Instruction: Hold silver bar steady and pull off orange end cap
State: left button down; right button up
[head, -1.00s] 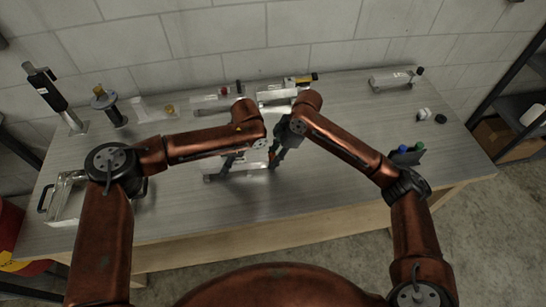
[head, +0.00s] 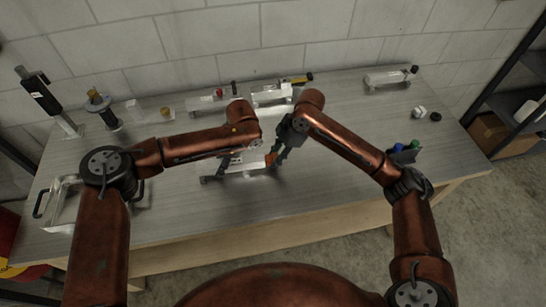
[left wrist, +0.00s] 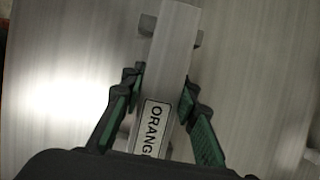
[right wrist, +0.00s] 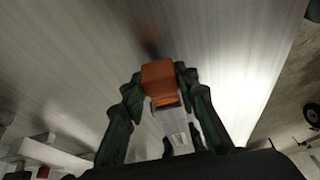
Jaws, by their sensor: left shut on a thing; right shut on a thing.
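The silver bar (head: 246,166) lies near the table's middle, partly hidden by my left arm. In the left wrist view the bar (left wrist: 170,50) carries a label reading "ORANG", partly cut off. My left gripper (left wrist: 162,92) is shut on the bar, one finger on each side. The orange end cap (head: 270,159) shows at the bar's right side in the head view. In the right wrist view the cap (right wrist: 160,78) sits between the fingertips of my right gripper (right wrist: 158,88), which is shut on it.
A metal tray (head: 62,205) is at the left. The table's front middle is clear.

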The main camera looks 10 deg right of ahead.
jog(key=shift+d, duration=0.6)
pick_arm(q)
jog(key=shift+d, duration=0.1)
pick_arm(e)
jog(key=shift+s+d, duration=0.1)
jog(key=shift+d, duration=0.3)
jog(key=shift+d, duration=0.2)
notch_tip(320, 180, up, 9)
dwell(1.2)
pick_arm(q)
jog(key=c, duration=1.4)
grip_release()
jog(key=shift+c, duration=0.2)
